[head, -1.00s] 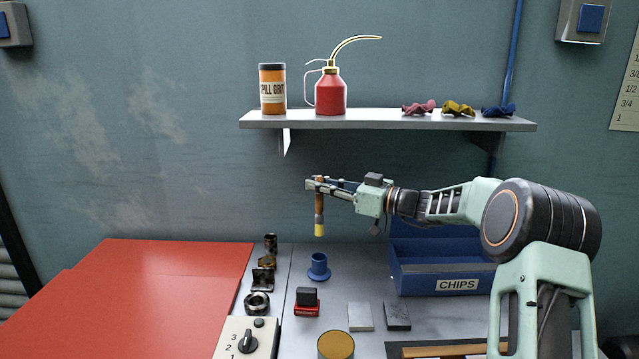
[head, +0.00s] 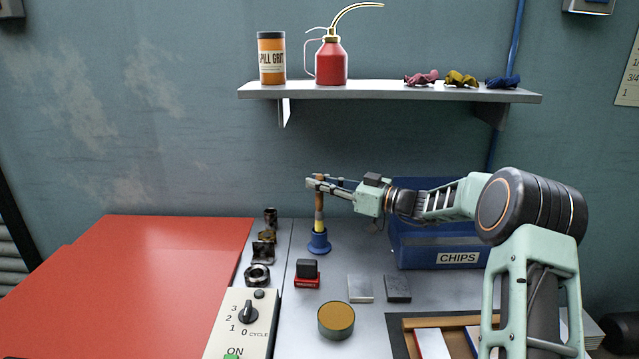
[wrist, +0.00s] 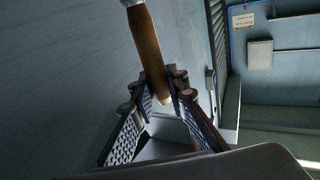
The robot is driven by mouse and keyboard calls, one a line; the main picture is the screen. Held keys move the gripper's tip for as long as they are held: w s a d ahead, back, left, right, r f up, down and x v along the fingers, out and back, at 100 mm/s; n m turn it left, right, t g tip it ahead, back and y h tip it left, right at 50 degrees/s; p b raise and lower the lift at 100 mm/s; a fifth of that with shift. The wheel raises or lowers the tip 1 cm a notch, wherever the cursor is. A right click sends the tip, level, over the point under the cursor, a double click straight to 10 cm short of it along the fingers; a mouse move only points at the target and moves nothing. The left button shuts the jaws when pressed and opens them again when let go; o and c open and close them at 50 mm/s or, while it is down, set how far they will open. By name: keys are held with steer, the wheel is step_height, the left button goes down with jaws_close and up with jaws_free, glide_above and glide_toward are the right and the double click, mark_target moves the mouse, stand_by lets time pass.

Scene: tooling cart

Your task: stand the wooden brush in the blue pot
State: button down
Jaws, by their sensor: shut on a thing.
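The wooden brush (head: 319,203) hangs upright, bristles down, with its yellow bristles at the mouth of the blue pot (head: 319,243). I cannot tell how far the bristle tips reach inside the rim. My gripper (head: 317,184) is shut on the upper part of the brush's brown handle, above the pot. In the wrist view the handle (wrist: 147,45) lies between the fingertips (wrist: 164,88); the bristles and the pot are out of that view.
Behind and right stands the blue CHIPS bin (head: 440,258). Dark metal parts (head: 265,250) stand left of the pot. A red stamp-like block (head: 307,279), grey blocks (head: 360,288) and a round tin (head: 336,320) are in front. A shelf (head: 390,92) hangs above.

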steer(key=shift+f+b, duration=1.75)
steer(key=shift+b, duration=0.4)
steer(key=c, duration=1.8)
jaws_free()
steer(key=v, duration=1.2)
